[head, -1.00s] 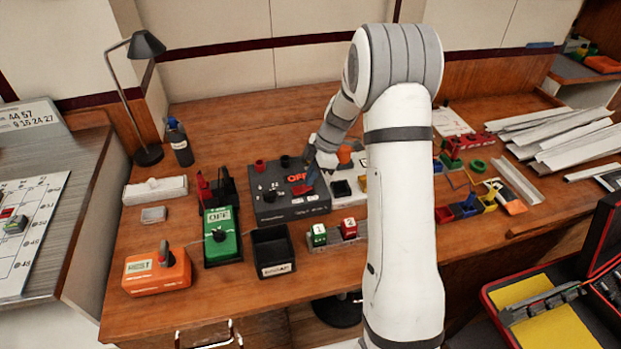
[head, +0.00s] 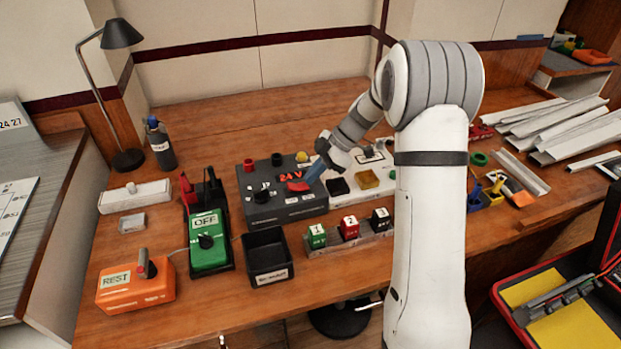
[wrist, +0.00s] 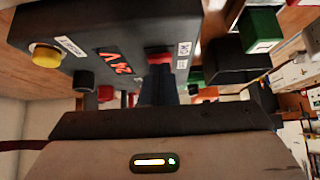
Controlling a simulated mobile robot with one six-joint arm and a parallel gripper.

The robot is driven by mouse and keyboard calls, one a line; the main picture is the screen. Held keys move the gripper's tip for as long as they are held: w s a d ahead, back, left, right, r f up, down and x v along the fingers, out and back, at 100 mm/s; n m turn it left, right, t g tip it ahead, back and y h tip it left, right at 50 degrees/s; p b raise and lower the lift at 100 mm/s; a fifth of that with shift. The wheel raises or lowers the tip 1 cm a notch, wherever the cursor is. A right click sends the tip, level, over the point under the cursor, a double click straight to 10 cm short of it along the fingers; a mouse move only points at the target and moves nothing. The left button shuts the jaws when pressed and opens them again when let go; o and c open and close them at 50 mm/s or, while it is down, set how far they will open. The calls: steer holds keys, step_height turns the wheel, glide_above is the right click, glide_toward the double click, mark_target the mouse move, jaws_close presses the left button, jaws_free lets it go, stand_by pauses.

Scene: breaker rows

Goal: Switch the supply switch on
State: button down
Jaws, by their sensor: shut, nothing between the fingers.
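The supply is a dark grey box (head: 262,211) on the bench, with a display (head: 290,176) that reads 24 V in red. The display also shows in the wrist view (wrist: 115,62). The red supply switch (head: 298,187) sits on the box's top, below the display, and also shows in the wrist view (wrist: 159,58). My gripper (head: 314,171) is shut and empty, with its fingertips right at the switch. In the wrist view the fingers (wrist: 158,85) partly cover the switch; I cannot tell whether they touch it.
A green meter (head: 208,250) reading OFF, an orange box (head: 135,290) marked REST and a black bin (head: 268,256) stand left and in front. Numbered blocks (head: 349,228) stand in front right. A white board (head: 350,186) lies right of the supply.

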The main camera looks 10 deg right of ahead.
mark_target(306, 185)
steer(key=shift+s+a+r+b, duration=0.15)
steer(key=shift+a+b, duration=0.05)
steer(key=shift+a, duration=0.3)
steer(key=shift+s+a+r+b, duration=0.1)
steer(key=shift+a+b, duration=0.1)
steer(key=shift+a, duration=0.3)
steer(key=shift+r, duration=0.15)
steer(key=shift+r, duration=0.25)
step_height(306, 185, up, 3)
steer(key=shift+p, duration=0.4)
steer(key=v, duration=1)
steer(key=shift+d+f, duration=0.2)
steer(key=shift+d, duration=0.2)
steer(key=shift+w, duration=0.1)
